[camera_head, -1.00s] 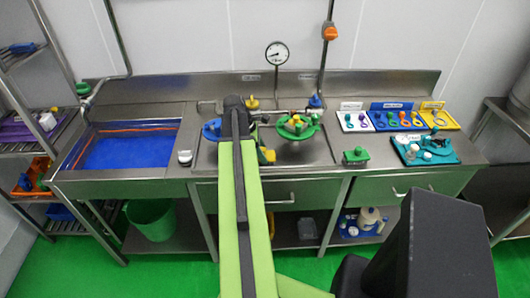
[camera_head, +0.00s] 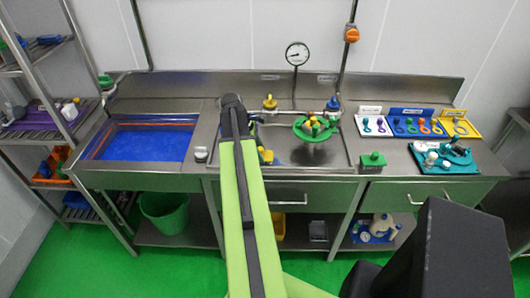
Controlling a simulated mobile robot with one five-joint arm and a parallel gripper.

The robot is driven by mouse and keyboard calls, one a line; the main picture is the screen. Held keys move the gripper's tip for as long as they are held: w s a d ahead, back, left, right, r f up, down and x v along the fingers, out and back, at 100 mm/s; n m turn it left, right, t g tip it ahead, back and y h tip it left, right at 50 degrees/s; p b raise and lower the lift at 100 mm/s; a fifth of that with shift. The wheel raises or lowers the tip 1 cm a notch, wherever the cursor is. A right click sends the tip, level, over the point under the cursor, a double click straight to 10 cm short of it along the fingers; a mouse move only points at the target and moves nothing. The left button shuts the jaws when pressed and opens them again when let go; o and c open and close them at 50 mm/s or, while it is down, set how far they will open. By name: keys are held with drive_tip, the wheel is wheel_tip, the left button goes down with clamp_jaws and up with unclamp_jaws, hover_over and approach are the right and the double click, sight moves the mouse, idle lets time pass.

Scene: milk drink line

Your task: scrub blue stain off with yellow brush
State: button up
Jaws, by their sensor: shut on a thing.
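My arm reaches over the steel counter and covers much of the shallow sink area in the middle. My gripper is mostly hidden behind the arm's far end. A small yellow piece (camera_head: 266,156), which looks like part of the yellow brush, shows just right of the arm and keeps its place beside it; my gripper appears shut on it. A bit of a blue plate (camera_head: 254,128) peeks out beside the arm; the rest is hidden. I cannot make out a blue stain.
A green plate (camera_head: 305,132) with small parts is right of the arm. A blue basin (camera_head: 140,145) is at left. A small green block (camera_head: 373,160), a teal tray (camera_head: 470,166) and coloured tool boards (camera_head: 425,112) are at right. A yellow-topped valve (camera_head: 269,102) stands behind.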

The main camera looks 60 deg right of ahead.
sight(271, 155)
drive_tip(key=shift+f, duration=0.2)
drive_tip(key=shift+c, duration=0.7)
drive_tip(key=shift+s+d+r, duration=0.1)
drive_tip(key=shift+s+d, duration=0.3)
drive_tip(key=shift+s, duration=0.45)
drive_tip(key=shift+s+d+r, duration=0.1)
drive_tip(key=shift+s+d, duration=0.25)
drive_tip(key=shift+s, duration=0.45)
drive_tip(key=shift+s+d+f, duration=0.1)
drive_tip(key=shift+s+d, duration=0.25)
drive_tip(key=shift+s, duration=0.45)
drive_tip(key=shift+s+d+f, duration=0.1)
drive_tip(key=shift+s+d, duration=0.25)
drive_tip(key=shift+s, duration=0.4)
drive_tip(key=shift+s+d+r, duration=0.1)
drive_tip(key=shift+s+d, duration=0.35)
drive_tip(key=shift+s, duration=0.4)
drive_tip(key=shift+s+d, duration=0.4)
drive_tip(key=shift+s, duration=0.45)
drive_tip(key=shift+r, duration=0.1)
wheel_tip(271, 155, up, 6)
drive_tip(key=p, duration=0.5)
drive_tip(key=shift+p, duration=0.4)
